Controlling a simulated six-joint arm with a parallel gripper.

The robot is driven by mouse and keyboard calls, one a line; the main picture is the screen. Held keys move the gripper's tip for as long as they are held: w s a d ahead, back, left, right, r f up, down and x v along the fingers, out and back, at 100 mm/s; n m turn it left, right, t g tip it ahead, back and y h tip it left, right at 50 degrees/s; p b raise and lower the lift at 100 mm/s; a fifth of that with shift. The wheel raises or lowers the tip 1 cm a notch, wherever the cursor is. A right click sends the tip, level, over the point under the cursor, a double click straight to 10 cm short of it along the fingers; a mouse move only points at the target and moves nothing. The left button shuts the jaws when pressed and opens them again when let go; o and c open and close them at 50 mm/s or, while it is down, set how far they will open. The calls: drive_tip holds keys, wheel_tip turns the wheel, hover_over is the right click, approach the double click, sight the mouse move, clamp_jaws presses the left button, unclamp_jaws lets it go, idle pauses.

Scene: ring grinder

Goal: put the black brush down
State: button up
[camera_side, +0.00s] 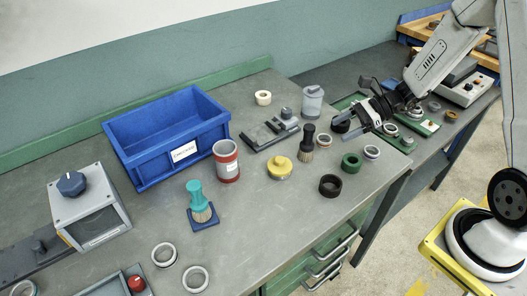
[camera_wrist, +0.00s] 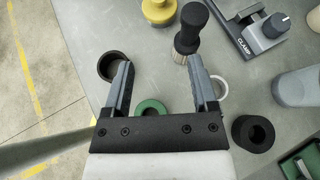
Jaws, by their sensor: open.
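The black brush (camera_side: 308,135) stands upright on the grey bench, bristles down, handle up. In the wrist view the brush (camera_wrist: 191,28) is beyond the tip of the right-hand finger, which comes close to its lower part in the picture. My gripper (camera_side: 353,123) is open, above the bench to the right of the brush and apart from it in the side view. In the wrist view nothing is held between the fingers of my gripper (camera_wrist: 160,68); only the bench and part of a green ring show there.
Near the brush are a yellow lidded pot (camera_side: 280,168), the green ring (camera_side: 351,163), a black ring (camera_side: 330,186) and a clamp (camera_side: 270,133). A blue bin (camera_side: 150,160), red cup (camera_side: 226,165) and teal brush (camera_side: 197,195) stand left. Bare bench lies in front.

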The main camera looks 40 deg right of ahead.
drive_tip(key=s+a+r+n+g+h, duration=0.1)
drive_tip(key=s+n+h, duration=0.3)
drive_tip(key=n, duration=0.7)
drive_tip(key=s+a+r+n+g+h, duration=0.1)
drive_tip(key=s+a+n+h, duration=0.3)
drive_tip(key=n, duration=0.7)
drive_tip(key=s+h, duration=0.1)
drive_tip(key=h, duration=0.1)
drive_tip(key=shift+a+g+h, duration=0.15)
drive_tip(key=shift+g+h, duration=0.15)
drive_tip(key=shift+h, duration=0.1)
